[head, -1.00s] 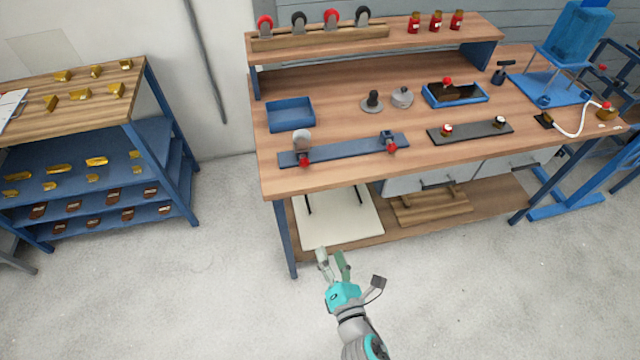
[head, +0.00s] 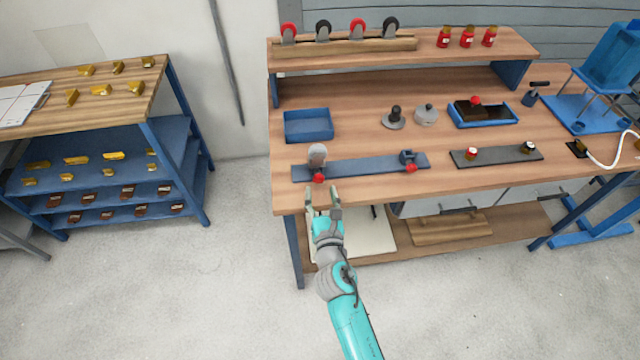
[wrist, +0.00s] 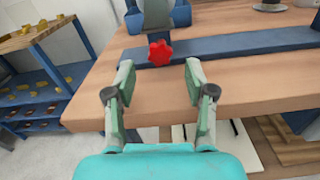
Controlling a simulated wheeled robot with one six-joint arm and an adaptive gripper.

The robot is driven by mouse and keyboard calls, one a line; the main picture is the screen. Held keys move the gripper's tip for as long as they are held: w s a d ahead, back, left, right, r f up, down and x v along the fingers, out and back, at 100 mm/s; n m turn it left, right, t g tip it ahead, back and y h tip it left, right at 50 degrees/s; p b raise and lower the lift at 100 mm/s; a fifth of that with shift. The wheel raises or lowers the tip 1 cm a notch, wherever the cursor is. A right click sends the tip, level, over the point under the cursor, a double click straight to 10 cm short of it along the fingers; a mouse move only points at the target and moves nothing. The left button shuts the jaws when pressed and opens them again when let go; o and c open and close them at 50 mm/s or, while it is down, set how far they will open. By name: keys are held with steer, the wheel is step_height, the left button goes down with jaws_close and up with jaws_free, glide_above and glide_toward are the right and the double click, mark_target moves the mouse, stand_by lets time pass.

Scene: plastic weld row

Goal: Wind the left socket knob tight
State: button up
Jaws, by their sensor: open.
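The left socket (head: 317,155) stands near the left end of a blue bar (head: 360,166) on the workbench, with a grey rounded piece upright at it. Its red knob (head: 318,178) faces the bench's front edge. In the wrist view the lobed red knob (wrist: 160,53) shows just beyond and between the fingertips. My gripper (head: 322,191) is open and empty at the front edge of the bench, just short of the knob and apart from it. Both fingers also show in the wrist view (wrist: 160,78). A right socket (head: 407,157) with a red knob (head: 411,169) sits towards the bar's other end.
A blue tray (head: 308,125) lies behind the bar. A dark strip (head: 497,155) with two small knobs is to the right. The wooden bench top (head: 440,185) is clear in front of the bar. A shelf rack (head: 180,150) stands apart at left.

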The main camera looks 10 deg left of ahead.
mark_target(319, 181)
steer(key=shift+x, duration=1.7)
steer(key=shift+c, duration=0.3)
jaws_close()
